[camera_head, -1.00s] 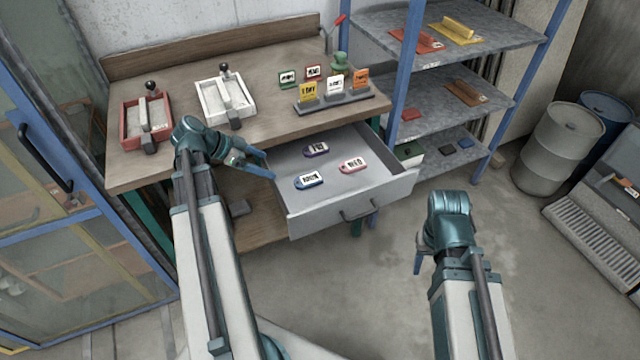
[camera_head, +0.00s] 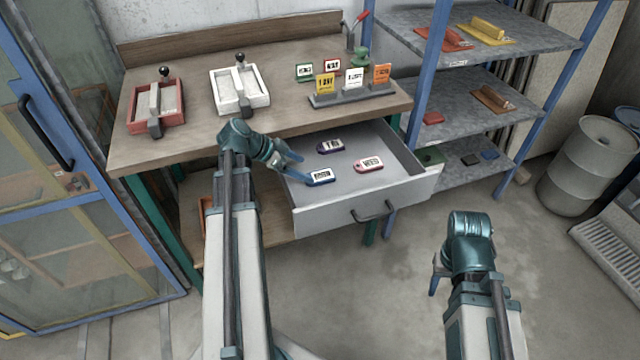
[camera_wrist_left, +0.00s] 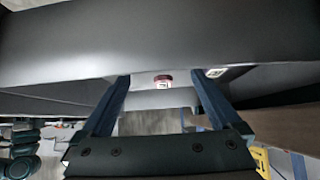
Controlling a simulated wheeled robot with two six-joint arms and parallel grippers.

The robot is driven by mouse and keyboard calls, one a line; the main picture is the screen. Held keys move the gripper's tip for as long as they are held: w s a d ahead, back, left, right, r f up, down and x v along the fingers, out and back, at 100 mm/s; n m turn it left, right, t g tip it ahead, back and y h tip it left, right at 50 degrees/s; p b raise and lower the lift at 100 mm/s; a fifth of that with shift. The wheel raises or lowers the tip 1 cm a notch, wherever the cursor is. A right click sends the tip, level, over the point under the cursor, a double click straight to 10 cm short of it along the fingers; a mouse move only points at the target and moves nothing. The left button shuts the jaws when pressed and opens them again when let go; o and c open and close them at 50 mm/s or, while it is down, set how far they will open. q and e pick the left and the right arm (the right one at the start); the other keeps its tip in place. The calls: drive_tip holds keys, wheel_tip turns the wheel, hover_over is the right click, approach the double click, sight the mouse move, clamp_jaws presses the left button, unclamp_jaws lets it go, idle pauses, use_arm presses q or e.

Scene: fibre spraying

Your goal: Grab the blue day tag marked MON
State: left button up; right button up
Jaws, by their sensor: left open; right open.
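The blue day tag (camera_head: 320,177) lies flat at the left front of the open grey drawer (camera_head: 350,215). Its white label has dark print too small to read surely. My left gripper (camera_head: 304,170) is open just left of the blue tag, its fingertips close to the tag's left end. I cannot tell whether they touch. In the left wrist view its two fingers (camera_wrist_left: 160,78) stand apart with nothing gripped. A red tag (camera_wrist_left: 163,81) shows beyond them, and part of a white label (camera_wrist_left: 215,72) beside the right finger. My right gripper (camera_head: 436,272) is open and empty over the floor.
A purple tag (camera_head: 331,146) and a red-pink tag (camera_head: 368,164) also lie in the drawer. The wooden bench (camera_head: 180,145) above bears a red tray (camera_head: 157,108), a white tray (camera_head: 240,92) and a card stand (camera_head: 350,96). Blue-posted shelves (camera_head: 455,95) stand at the right.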

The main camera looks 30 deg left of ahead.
sight(318, 176)
use_arm(q)
drive_tip(key=shift+w+d+f, duration=0.1)
drive_tip(key=shift+w+f, duration=0.05)
drive_tip(key=b+x, duration=0.3)
drive_tip(key=x, duration=0.1)
drive_tip(key=shift+f+b, duration=0.35)
drive_tip(key=shift+f, duration=0.1)
drive_tip(key=shift+w+d+f, duration=0.15)
drive_tip(key=shift+w+f, duration=0.05)
drive_tip(key=shift+w, duration=0.05)
drive_tip(key=shift+r, duration=0.15)
drive_tip(key=shift+c, duration=0.4)
drive_tip(key=c, duration=1.4)
drive_tip(key=shift+o, duration=0.2)
wheel_tip(318, 176, up, 10)
drive_tip(key=p, duration=1)
drive_tip(key=shift+r, duration=0.15)
